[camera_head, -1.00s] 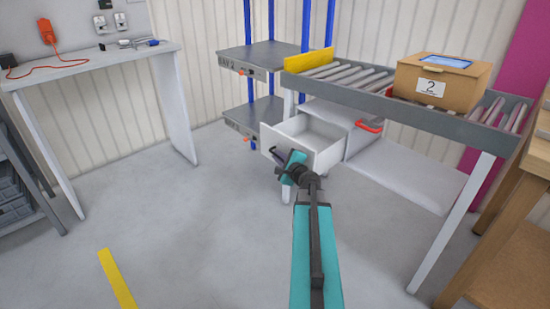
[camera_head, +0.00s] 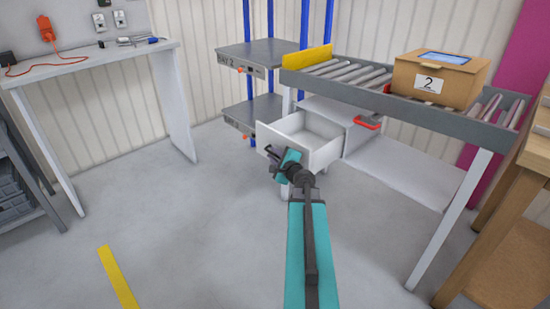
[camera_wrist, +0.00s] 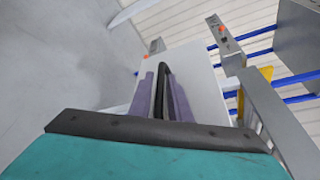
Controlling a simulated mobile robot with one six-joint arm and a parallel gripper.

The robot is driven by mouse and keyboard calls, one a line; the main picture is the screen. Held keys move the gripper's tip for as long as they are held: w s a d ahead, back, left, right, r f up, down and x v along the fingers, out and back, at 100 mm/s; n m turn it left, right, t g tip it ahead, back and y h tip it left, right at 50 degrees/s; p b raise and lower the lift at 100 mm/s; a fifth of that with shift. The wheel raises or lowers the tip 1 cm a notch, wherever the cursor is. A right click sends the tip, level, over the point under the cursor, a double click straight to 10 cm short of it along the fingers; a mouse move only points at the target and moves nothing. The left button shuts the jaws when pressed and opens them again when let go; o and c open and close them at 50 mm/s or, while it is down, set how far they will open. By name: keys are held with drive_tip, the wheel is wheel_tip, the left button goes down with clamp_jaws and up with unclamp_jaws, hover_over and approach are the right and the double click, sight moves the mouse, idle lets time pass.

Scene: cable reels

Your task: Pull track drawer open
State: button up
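The white track drawer (camera_head: 318,153) under the roller conveyor is pulled well out, and its empty inside shows. Its front panel also shows in the wrist view (camera_wrist: 195,62). My gripper (camera_head: 270,153) is at the outer face of that front. In the wrist view my two purple fingers (camera_wrist: 163,98) lie on either side of the dark drawer handle (camera_wrist: 163,70), closed on it. The far end of the handle is hard to make out.
The conveyor (camera_head: 440,116) carries a cardboard box (camera_head: 440,80) marked 2. A red handle (camera_head: 368,123) is right of the drawer. A workbench (camera_head: 85,62) stands left, a wooden bench (camera_head: 510,215) right. The floor (camera_head: 180,240) before the drawer is mostly clear.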

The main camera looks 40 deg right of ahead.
drive_tip(key=shift+p+v, duration=0.4)
drive_tip(key=shift+v, duration=2.5)
drive_tip(key=shift+r+p, duration=0.2)
drive_tip(key=shift+p, duration=0.85)
drive_tip(key=shift+s+a+p, duration=0.1)
drive_tip(key=shift+s+p, duration=0.05)
drive_tip(key=shift+p, duration=0.75)
drive_tip(key=p+v, duration=0.2)
drive_tip(key=p, duration=0.5)
drive_tip(key=shift+p, duration=0.3)
drive_tip(key=shift+p+v, duration=2.8)
drive_tip(key=shift+p, duration=1.1)
drive_tip(key=shift+f, duration=0.1)
